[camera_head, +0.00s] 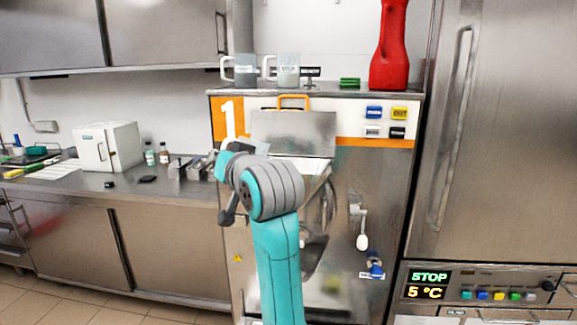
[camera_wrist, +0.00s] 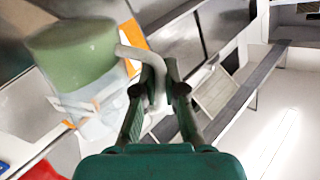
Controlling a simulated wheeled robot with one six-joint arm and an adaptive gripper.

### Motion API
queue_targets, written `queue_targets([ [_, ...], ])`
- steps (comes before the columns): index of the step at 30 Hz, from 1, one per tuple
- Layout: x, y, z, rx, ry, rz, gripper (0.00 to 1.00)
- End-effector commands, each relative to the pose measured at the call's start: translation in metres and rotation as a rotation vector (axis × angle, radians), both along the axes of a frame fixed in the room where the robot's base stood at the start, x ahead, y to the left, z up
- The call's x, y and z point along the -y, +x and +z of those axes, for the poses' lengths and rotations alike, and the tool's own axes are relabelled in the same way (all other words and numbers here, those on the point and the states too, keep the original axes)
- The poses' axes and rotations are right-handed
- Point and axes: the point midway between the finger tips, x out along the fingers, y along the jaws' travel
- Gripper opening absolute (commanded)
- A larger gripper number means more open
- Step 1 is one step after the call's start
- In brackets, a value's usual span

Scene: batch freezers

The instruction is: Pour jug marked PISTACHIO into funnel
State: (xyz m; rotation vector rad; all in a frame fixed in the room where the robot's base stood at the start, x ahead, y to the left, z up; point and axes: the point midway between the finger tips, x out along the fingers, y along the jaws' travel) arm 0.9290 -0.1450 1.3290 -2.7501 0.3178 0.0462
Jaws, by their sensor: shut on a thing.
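My gripper (camera_wrist: 158,85) is shut on the pale handle (camera_wrist: 130,52) of a clear jug (camera_wrist: 95,125). The jug has green content (camera_wrist: 78,55) in the wrist view; its label is blurred and unreadable. In the head view my teal arm reaches up in front of the machine marked 1. My gripper there is mostly hidden behind the wrist, and a small pale part, perhaps the jug, shows above it. A raised metal flap (camera_head: 293,134) with an orange handle stands behind the arm. I cannot clearly make out the funnel.
Two jugs (camera_head: 244,70) (camera_head: 287,70) with greyish content, a green block (camera_head: 349,83) and a red bottle (camera_head: 390,55) stand on the machine top (camera_head: 325,93). A counter (camera_head: 130,185) with a white box (camera_head: 108,147) is left. A steel freezer (camera_head: 500,140) is right.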

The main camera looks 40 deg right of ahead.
Motion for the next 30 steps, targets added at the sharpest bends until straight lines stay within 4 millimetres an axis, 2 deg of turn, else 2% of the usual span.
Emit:
queue_targets([
  [12, 0.03, -0.002, 0.035, 0.011, 0.256, -0.002, 0.0],
  [17, 0.043, -0.002, 0.038, 0.018, 0.446, -0.002, 0.0],
  [30, 0.051, -0.002, 0.044, 0.023, 0.601, -0.001, 0.0],
])
